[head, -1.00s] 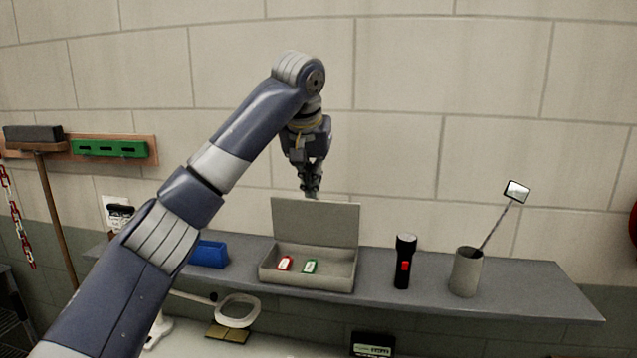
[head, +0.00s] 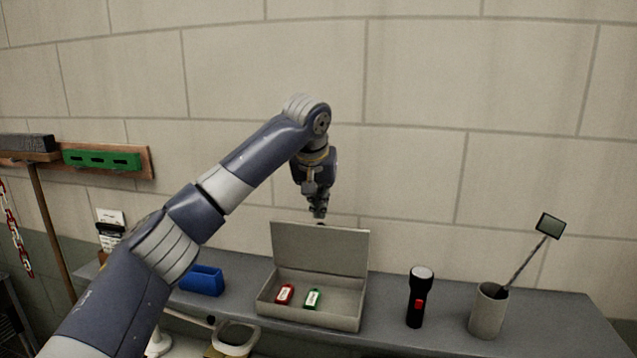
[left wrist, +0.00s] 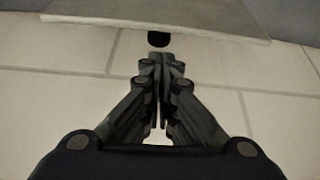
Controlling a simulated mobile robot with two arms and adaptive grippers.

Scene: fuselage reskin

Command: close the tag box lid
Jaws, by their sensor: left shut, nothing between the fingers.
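The grey tag box (head: 335,318) stands on the shelf with its lid (head: 320,249) open, raised upright along the back edge. A red tag (head: 285,294) and a green tag (head: 312,298) lie inside. My left gripper (head: 319,214) is shut and empty, pointing down just above or behind the lid's top edge. In the left wrist view the shut fingers (left wrist: 158,62) point at the edge of the lid (left wrist: 160,18), with a small dark round thing between them. I cannot tell whether they touch the lid. My right gripper is not in view.
On the grey shelf (head: 390,290), a blue bin (head: 202,281) stands left of the box. A black flashlight (head: 418,298) and a grey cup (head: 488,311) holding an inspection mirror (head: 550,226) stand to its right. The wall is close behind.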

